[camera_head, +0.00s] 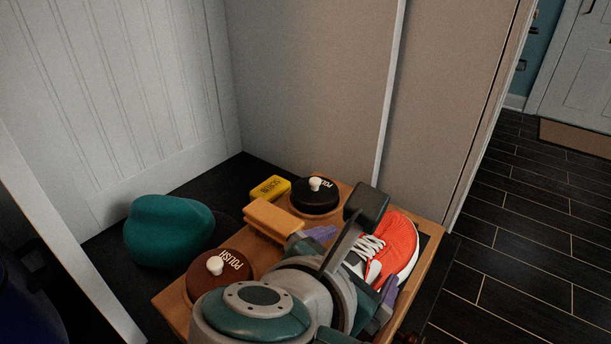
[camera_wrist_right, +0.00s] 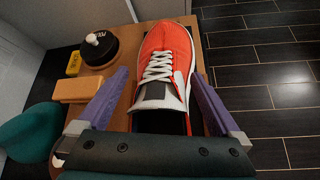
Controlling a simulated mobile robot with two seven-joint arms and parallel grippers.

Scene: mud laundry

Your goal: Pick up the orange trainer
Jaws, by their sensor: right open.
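The orange trainer (camera_head: 402,246), with white laces and a white sole edge, lies on a wooden board (camera_head: 432,268) at its right side. In the right wrist view the trainer (camera_wrist_right: 166,68) points its toe away, with its dark opening nearest me. My right gripper (camera_head: 354,262) is open above the trainer. Its purple fingers (camera_wrist_right: 160,92) stand one on each side of the shoe's heel half, and contact cannot be told. In the head view my right wrist hides the near part of the trainer. My left gripper is not in view.
A black polish tin (camera_head: 315,196), a brown polish tin (camera_head: 222,273), a tan block (camera_head: 270,218) and a yellow box (camera_head: 271,187) sit left of the trainer. A teal lump (camera_head: 166,232) is farther left. A wall panel (camera_head: 312,80) stands behind; dark floor (camera_head: 540,230) lies right.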

